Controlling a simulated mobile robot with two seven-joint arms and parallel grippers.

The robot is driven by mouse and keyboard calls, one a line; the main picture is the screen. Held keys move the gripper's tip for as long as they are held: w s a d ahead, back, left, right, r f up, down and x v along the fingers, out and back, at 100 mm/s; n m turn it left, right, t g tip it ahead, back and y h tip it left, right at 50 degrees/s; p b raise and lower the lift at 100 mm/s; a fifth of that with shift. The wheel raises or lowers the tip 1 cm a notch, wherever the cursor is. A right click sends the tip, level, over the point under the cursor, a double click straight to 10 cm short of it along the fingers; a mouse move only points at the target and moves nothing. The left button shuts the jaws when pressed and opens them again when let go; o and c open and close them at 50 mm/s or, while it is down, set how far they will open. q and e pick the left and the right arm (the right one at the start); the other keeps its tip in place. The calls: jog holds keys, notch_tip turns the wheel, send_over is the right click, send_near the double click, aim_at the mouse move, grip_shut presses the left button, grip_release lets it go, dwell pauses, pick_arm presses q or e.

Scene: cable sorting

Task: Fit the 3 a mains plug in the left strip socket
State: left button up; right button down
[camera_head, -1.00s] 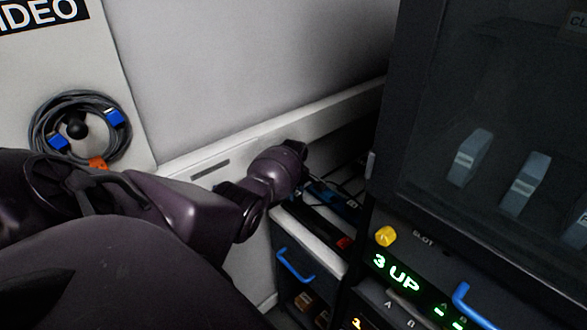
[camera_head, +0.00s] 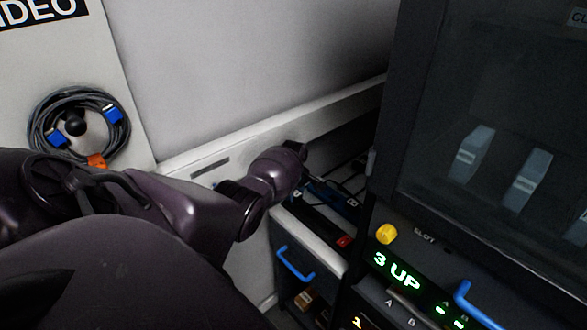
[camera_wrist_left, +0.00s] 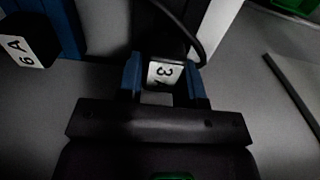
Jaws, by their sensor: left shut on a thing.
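My left gripper (camera_wrist_left: 163,82) shows in the left wrist view with its blue fingers on both sides of a dark mains plug (camera_wrist_left: 165,72). The plug has a white label reading 3 and a partly covered A. A black cable runs up from it. In the head view my left gripper (camera_head: 316,188) is small and dark, over the shelf beside the cabinet. A dark strip (camera_head: 318,225) with a red switch lies just below it. The strip's sockets cannot be made out, and the plug's pins are hidden. My right gripper is not in view.
Another black plug labelled 6 A (camera_wrist_left: 28,45) sits at the left of the wrist view, beside a blue part. A dark glass-fronted cabinet (camera_head: 400,90) stands close on the right. A blue drawer handle (camera_head: 294,265) is below the shelf. A coiled cable (camera_head: 42,118) hangs on the wall.

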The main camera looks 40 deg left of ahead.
pick_arm(q)
jog(key=shift+f, duration=0.4)
dwell(0.5)
jog(key=o, duration=1.6)
jog(key=shift+r, duration=0.1)
